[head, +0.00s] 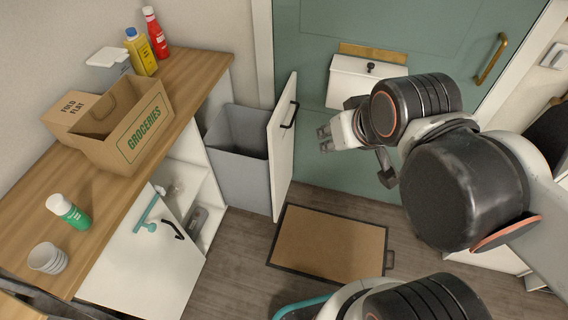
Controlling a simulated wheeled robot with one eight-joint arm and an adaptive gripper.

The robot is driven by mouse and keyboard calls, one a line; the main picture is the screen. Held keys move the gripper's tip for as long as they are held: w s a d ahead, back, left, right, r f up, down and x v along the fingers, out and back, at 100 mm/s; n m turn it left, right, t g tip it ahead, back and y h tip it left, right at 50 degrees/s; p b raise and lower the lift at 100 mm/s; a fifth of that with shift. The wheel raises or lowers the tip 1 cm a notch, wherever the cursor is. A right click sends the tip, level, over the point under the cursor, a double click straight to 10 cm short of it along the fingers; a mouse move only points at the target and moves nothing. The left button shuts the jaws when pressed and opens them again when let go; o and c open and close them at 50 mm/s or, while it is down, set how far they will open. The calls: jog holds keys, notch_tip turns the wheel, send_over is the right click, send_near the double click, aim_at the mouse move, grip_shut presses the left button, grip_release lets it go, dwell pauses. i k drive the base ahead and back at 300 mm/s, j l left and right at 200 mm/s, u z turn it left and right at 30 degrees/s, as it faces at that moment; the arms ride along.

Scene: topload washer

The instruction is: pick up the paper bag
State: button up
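The paper bag (133,140) is brown with a green GROCERIES label on its front and a handle at its open top. It stands upright on the wooden counter at the left in the head view. My gripper (326,138) is to the right of the bag, well apart from it, in front of the green door. Its fingers are small and partly hidden by my arm, so I cannot tell whether it is open or shut. I see nothing held in it.
A FOLD FLAT carton (70,108) stands behind the bag. Red (155,33) and yellow (141,52) bottles stand at the back. A green-white bottle (68,211) and cups (47,258) are nearer. An open cabinet door (282,150) and grey bin (240,155) lie between gripper and bag.

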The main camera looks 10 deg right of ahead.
aim_at(118, 133)
jog(key=j, duration=0.45)
jog(key=k+j+z, duration=0.15)
jog(key=j, duration=0.35)
jog(key=k+j, duration=0.1)
jog(key=j, duration=0.3)
jog(key=k+j+z, duration=0.1)
jog(key=j, duration=0.25)
jog(key=k+j, duration=0.1)
jog(key=j, duration=0.3)
jog(key=i+z, duration=0.1)
jog(key=i+j, duration=0.05)
jog(key=i, duration=0.05)
